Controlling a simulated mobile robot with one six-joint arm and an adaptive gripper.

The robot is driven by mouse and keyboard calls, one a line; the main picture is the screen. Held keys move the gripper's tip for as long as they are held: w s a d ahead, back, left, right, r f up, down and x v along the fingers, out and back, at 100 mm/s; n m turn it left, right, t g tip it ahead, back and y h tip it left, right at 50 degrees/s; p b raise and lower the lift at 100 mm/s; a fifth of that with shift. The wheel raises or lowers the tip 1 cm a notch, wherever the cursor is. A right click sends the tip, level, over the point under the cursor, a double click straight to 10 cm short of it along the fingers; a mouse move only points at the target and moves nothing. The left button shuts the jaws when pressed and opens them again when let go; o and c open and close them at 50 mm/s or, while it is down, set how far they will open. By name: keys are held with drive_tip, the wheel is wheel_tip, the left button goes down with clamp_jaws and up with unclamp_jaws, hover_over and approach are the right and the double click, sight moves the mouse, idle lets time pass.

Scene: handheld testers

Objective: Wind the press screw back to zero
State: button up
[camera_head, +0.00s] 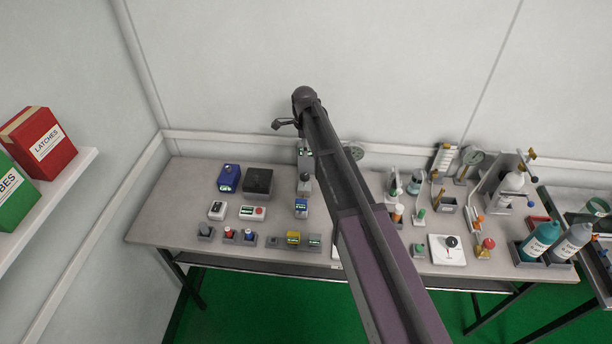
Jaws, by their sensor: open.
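My gripper (281,124) is at the upper middle of the head view, at the end of my arm. It appears small, with its jaws open and nothing seen between them. It shows against the wall above the bench's back edge, apart from the devices. I cannot tell for sure which device bears the press screw. A grey stand (492,196) with blue and yellow handles is at the bench's right back. Any screw position or reading is too small to tell.
The grey bench (165,228) carries several small testers, including a blue one (229,177) and a black box (258,182). A white plate with a black knob (451,242) and teal (540,239) and grey bottles are at right. My arm hides the bench's middle.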

sight(305, 175)
drive_tip(key=shift+f+b, duration=6.6)
drive_tip(key=shift+f, duration=0.1)
